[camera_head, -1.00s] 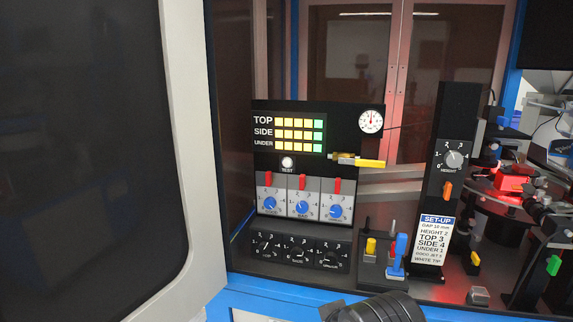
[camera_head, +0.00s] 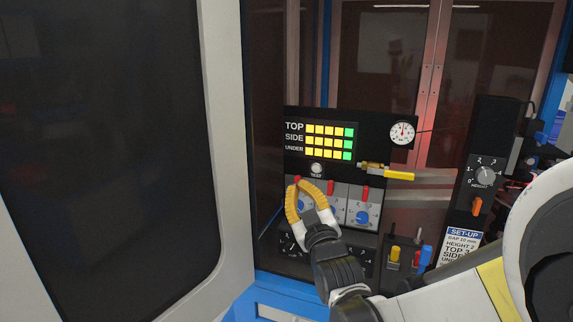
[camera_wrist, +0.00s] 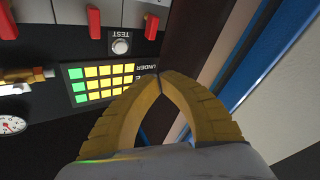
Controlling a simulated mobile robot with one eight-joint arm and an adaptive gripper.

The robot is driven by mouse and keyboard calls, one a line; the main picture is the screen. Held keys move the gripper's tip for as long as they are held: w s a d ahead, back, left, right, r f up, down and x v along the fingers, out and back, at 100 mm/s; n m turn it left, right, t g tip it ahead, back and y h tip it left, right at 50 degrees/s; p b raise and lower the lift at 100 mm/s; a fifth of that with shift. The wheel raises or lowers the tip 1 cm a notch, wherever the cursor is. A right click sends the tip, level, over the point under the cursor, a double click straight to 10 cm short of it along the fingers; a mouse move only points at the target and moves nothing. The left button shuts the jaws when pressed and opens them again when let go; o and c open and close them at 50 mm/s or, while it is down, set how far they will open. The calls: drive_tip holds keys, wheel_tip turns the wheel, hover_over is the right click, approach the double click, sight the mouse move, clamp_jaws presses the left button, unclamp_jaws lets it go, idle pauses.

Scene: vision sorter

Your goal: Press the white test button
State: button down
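The white test button (camera_head: 317,168) is a small round knob above the "TEST" label on the black panel, under the rows of yellow and green lights. It also shows in the wrist view (camera_wrist: 120,46), upside down, up and left of the fingertips. My gripper (camera_head: 299,182) has yellow ribbed fingers bowed into a loop. It is in front of the panel, just below and left of the button in the head view. In the wrist view its tips (camera_wrist: 158,76) meet, with nothing between them. The button is unobstructed in both views.
Red levers (camera_head: 331,187) and blue dials (camera_head: 362,216) sit just below the button. A yellow-handled valve (camera_head: 398,175) and a gauge (camera_head: 403,133) are to its right. The open cabinet door (camera_head: 228,150) stands at the left.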

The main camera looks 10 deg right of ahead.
sight(306, 163)
drive_tip(key=shift+w+r+t, duration=0.1)
drive_tip(key=shift+r+t, duration=0.15)
drive_tip(key=shift+t, duration=0.05)
drive_tip(key=shift+w+d, duration=0.8)
drive_tip(key=shift+w, duration=0.4)
drive_tip(key=shift+w+d, duration=0.85)
drive_tip(key=shift+w, duration=0.4)
drive_tip(key=shift+w+d, duration=0.8)
drive_tip(key=shift+w, duration=0.4)
drive_tip(key=shift+w, duration=0.1)
drive_tip(key=shift+w+d+b, duration=0.25)
drive_tip(key=shift+b, duration=0.05)
drive_tip(key=shift+w+d, duration=0.2)
drive_tip(key=shift+w, duration=0.15)
drive_tip(key=shift+s, duration=0.1)
drive_tip(key=shift+s+a, duration=0.45)
drive_tip(key=shift+s, duration=0.15)
drive_tip(key=shift+s+a, duration=0.1)
